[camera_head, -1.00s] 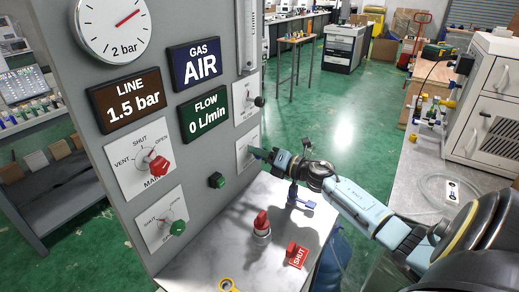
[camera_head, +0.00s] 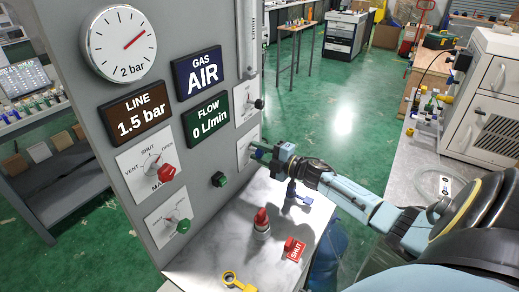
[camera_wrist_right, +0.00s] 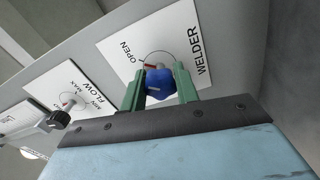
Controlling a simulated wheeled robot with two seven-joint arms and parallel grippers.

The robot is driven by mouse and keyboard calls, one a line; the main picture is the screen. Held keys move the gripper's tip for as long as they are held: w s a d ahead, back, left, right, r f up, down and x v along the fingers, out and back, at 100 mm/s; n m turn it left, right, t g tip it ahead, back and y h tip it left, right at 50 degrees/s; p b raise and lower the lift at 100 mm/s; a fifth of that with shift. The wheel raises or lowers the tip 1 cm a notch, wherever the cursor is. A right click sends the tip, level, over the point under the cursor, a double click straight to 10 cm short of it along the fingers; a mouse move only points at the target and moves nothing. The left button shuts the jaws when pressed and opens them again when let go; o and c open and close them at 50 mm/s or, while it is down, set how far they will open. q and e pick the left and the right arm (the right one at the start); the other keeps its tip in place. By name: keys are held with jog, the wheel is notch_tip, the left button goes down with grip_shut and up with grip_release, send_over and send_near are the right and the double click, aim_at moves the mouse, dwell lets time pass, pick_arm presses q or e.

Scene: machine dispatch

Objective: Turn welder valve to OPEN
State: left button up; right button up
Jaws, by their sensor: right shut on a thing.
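The welder valve shows in the right wrist view as a blue knob (camera_wrist_right: 160,84) on a white plate marked WELDER (camera_wrist_right: 197,45), with OPEN printed at its left. A small red mark shows just above the knob; I cannot tell exactly what setting it indicates. My right gripper (camera_wrist_right: 160,92) is shut on the knob, one green finger on each side. In the head view my right gripper (camera_head: 262,152) reaches the lower right of the grey panel, and the knob is hidden behind it. My left gripper is not in view.
The grey panel (camera_head: 222,30) also carries a red knob (camera_head: 166,171), a green knob (camera_head: 183,226) and a FLOW knob (camera_wrist_right: 70,103). Below stand a red-handled valve (camera_head: 261,222), a red SHUT tag (camera_head: 295,250) and a yellow ringed item (camera_head: 234,281). Green floor lies open behind.

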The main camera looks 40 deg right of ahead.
jog(key=shift+m, duration=0.6)
jog(key=shift+m+p, duration=0.3)
jog(key=o, duration=1)
jog(key=shift+c, duration=0.2)
jog(key=v, duration=1.3)
jog(key=shift+s, duration=0.2)
